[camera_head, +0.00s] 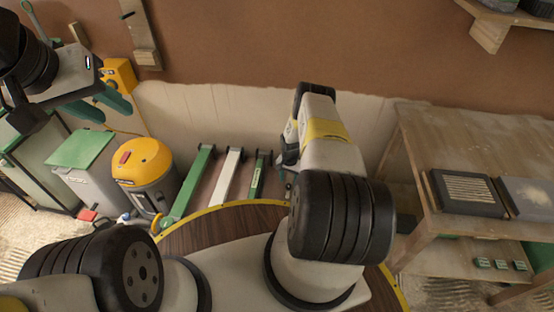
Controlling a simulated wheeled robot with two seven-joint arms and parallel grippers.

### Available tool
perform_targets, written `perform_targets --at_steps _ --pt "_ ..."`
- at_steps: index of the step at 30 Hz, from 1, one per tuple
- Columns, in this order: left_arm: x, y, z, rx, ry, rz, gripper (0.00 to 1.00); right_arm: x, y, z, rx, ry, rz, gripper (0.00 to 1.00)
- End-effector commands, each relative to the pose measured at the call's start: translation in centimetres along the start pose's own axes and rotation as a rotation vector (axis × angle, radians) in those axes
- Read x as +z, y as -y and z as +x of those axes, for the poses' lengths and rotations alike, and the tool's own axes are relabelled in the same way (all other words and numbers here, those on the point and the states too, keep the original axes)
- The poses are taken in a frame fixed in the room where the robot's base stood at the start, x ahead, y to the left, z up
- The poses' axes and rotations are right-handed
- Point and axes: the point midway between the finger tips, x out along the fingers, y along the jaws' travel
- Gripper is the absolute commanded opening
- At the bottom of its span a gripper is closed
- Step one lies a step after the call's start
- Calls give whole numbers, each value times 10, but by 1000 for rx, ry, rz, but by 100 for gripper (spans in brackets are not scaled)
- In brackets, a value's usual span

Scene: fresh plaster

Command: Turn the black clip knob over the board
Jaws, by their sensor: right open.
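A pale upright board (143,42) is fixed to the brown wall at the upper left. A small black piece (128,14), which looks like the clip knob, crosses its upper part; its exact turn is too small to tell. My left gripper (115,110) is at the left, below and left of the board. Its green fingers look apart, with nothing seen between them. My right gripper (286,163) is near the middle, mostly hidden behind my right forearm, open and well to the right of the board and below it.
A yellow-topped vacuum (145,175), a grey bin (85,165) and several long levels (225,175) stand below. A wooden bench (470,140) with dark cases is at the right. A shelf (495,30) juts out at the upper right.

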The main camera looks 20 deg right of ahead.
Motion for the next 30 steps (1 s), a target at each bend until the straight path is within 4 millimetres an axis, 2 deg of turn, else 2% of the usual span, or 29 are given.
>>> perform_targets --at_steps 1,6,18,26,30 --pt "0 0 0 0 0 0 36 1 -1 10 1 2 2 50" --pt "0 0 0 0 0 0 36 0 0 28 0 0 0 50" --pt "0 0 0 0 0 0 36 0 0 35 1 0 0 50" --pt "0 0 0 0 0 0 36 0 0 34 1 0 0 0" --pt "0 0 0 0 0 0 36 0 0 34 1 0 -2 0"
